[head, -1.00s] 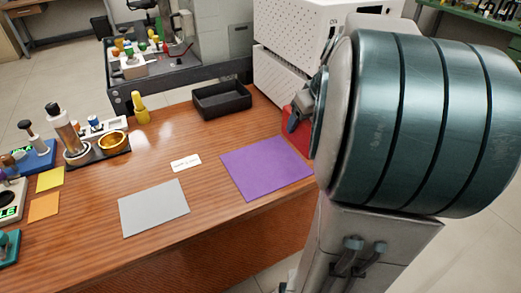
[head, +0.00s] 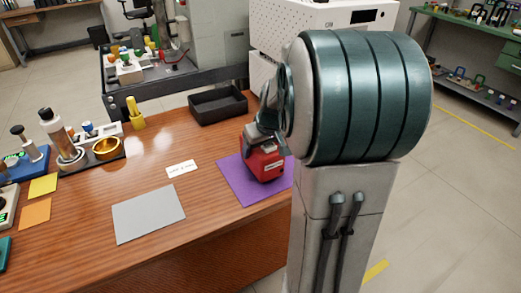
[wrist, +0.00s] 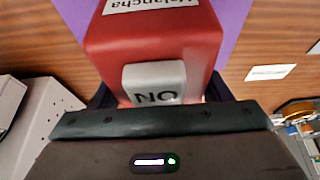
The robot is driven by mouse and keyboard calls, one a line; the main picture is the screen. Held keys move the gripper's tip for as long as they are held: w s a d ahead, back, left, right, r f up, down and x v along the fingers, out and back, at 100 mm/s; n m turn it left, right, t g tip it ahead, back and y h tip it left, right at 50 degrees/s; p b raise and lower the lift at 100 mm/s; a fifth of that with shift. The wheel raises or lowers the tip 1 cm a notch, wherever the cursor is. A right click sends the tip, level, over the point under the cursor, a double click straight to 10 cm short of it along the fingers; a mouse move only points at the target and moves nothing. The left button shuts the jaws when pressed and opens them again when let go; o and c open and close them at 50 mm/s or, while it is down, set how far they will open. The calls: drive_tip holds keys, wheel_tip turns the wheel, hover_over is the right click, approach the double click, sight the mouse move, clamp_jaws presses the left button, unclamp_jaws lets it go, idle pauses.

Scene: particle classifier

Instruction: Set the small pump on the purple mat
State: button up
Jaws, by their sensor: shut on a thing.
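The small pump is a red block-like body (head: 264,166) with a dark top and a pale label. I cannot tell whether the pump's base touches the mat.
A grey mat (head: 148,212) and a small white card (head: 181,169) lie left of the purple mat. A black open tray (head: 218,105) stands behind it. A white machine (head: 330,15) stands at the back right. Bottles and a gold bowl (head: 107,148) stand at the left.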

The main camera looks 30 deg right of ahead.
drive_tip(key=shift+f, duration=0.25)
drive_tip(key=shift+f, duration=0.2)
drive_tip(key=o, duration=1.5)
drive_tip(key=shift+c, duration=0.2)
drive_tip(key=shift+r, duration=0.15)
